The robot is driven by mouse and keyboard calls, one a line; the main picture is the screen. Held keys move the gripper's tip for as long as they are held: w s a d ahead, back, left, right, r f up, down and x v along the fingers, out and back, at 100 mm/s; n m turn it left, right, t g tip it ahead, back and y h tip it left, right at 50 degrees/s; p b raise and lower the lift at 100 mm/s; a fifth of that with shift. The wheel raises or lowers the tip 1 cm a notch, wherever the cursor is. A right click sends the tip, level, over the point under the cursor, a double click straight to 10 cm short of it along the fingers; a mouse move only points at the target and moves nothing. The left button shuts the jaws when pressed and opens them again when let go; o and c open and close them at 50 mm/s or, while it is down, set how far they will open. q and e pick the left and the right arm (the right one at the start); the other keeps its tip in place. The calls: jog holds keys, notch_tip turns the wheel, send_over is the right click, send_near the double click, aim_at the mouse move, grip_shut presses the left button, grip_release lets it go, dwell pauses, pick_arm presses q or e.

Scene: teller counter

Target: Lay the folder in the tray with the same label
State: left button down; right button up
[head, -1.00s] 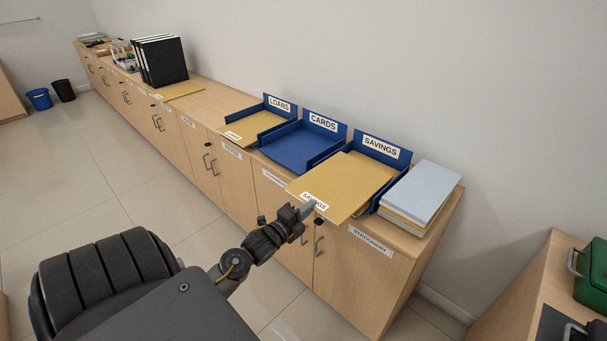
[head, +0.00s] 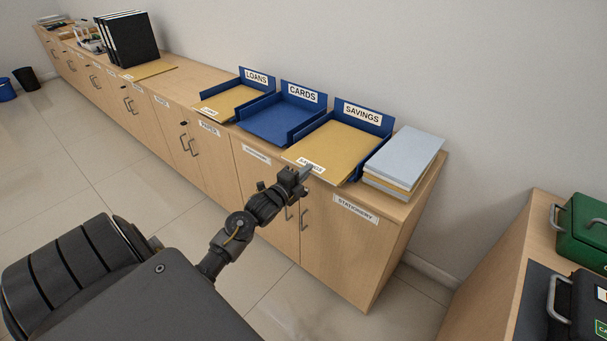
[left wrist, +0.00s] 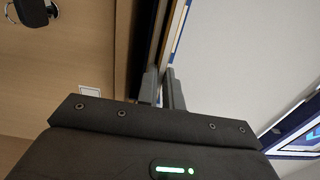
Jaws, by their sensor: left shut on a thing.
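The tan folder (head: 335,146) with a SAVINGS label lies between the side walls of the blue SAVINGS tray (head: 362,113), its labelled front edge at the tray's open front. My left gripper (head: 307,173) is shut on that front edge, beside the label. In the left wrist view my left gripper (left wrist: 161,88) has its two fingers close together by thin upright edges; which edge is the folder is hard to tell. The blue CARDS tray (head: 277,125) looks empty. The LOANS tray (head: 257,79) holds a tan LOANS folder (head: 228,101). My right gripper is not in view.
A stack of grey-blue and tan folders (head: 407,157) stands close right of the SAVINGS tray. Black binders (head: 130,40) and another tan folder (head: 148,70) are farther left on the wooden counter (head: 190,87). A green box (head: 585,230) sits at the right.

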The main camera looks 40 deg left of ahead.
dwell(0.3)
pick_arm(q)
jog(key=c, duration=1.5)
grip_release()
